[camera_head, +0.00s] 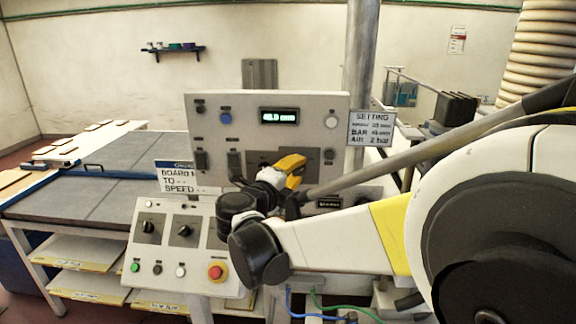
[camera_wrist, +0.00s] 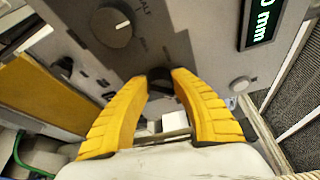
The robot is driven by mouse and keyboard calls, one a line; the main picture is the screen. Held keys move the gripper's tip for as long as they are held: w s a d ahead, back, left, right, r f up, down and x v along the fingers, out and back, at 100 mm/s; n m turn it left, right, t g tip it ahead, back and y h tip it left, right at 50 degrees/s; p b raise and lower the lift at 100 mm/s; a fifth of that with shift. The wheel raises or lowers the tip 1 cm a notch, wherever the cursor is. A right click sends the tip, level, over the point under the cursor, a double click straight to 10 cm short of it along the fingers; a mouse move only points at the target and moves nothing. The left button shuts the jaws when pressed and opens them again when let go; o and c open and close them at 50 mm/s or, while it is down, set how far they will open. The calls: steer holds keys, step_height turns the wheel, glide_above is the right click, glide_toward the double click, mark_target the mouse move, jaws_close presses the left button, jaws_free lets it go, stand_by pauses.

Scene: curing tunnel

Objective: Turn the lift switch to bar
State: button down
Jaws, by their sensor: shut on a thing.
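The upright grey control panel (camera_head: 240,135) stands ahead and carries a lit display (camera_head: 279,116) in mm. The display shows partly in the wrist view (camera_wrist: 263,20). My gripper (camera_head: 291,168) has yellow fingers and is at the panel face, below the display. In the wrist view, its fingertips (camera_wrist: 162,80) are closed on a small dark knob (camera_wrist: 160,74) on the panel. The knob is partly hidden by the fingers, and its label and pointing direction cannot be read. A larger round dial (camera_wrist: 112,27) with lettering around it sits further up and left.
A lower sloped console (camera_head: 170,268) has black selector knobs and a red emergency stop button (camera_head: 216,272). A setting sign (camera_head: 371,128) hangs right of the panel, by a metal pole (camera_head: 359,50). A flat grey table (camera_head: 100,180) lies to the left.

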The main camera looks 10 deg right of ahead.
steer(key=shift+r+m+y+p, duration=0.15)
steer(key=shift+m+y+p, duration=0.2)
steer(key=shift+m, duration=0.35)
steer(key=c, duration=1)
jaws_free()
steer(key=shift+w, duration=0.1)
steer(key=v, duration=1.2)
steer(key=shift+r, duration=0.1)
